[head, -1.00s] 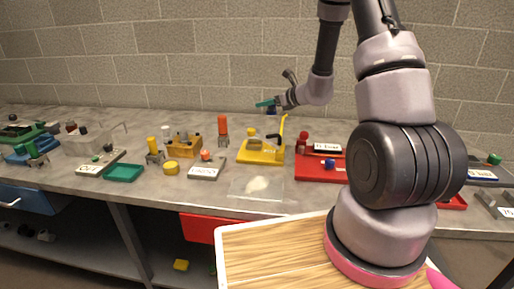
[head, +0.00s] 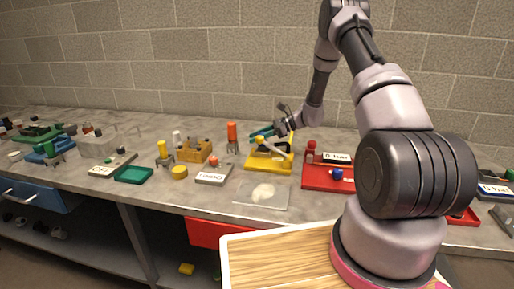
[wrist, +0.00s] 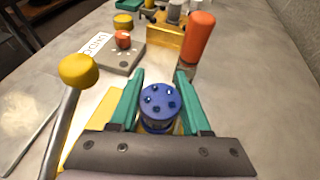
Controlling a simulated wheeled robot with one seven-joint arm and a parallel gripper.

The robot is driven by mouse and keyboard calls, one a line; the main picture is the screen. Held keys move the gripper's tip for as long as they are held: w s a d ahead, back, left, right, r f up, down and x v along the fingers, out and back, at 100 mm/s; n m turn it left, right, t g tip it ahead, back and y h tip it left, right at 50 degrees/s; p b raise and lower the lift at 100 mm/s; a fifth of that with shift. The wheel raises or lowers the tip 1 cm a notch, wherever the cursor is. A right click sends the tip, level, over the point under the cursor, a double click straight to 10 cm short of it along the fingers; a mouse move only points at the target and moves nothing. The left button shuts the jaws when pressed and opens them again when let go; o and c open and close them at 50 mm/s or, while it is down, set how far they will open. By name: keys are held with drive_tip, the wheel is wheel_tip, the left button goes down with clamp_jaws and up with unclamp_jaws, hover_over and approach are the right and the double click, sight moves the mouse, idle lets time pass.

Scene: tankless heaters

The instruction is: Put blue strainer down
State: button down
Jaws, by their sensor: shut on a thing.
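The blue strainer (wrist: 160,102) is a small round cylinder with holes in its top. It sits between the teal fingers of my gripper (wrist: 160,84) in the wrist view, and the gripper is shut on it. I cannot tell whether the strainer's underside touches the bench.
A yellow ball-topped lever (wrist: 78,72) stands close to the left of my gripper in the wrist view. An orange-handled tool (wrist: 197,40) stands ahead right. A grey box with a red knob (wrist: 122,42) lies ahead left. A red tray (head: 318,180) is right of the fixture.

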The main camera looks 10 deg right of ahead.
drive_tip(key=shift+f, duration=2)
drive_tip(key=shift+f, duration=0.1)
drive_tip(key=shift+c, duration=1.8)
unclamp_jaws()
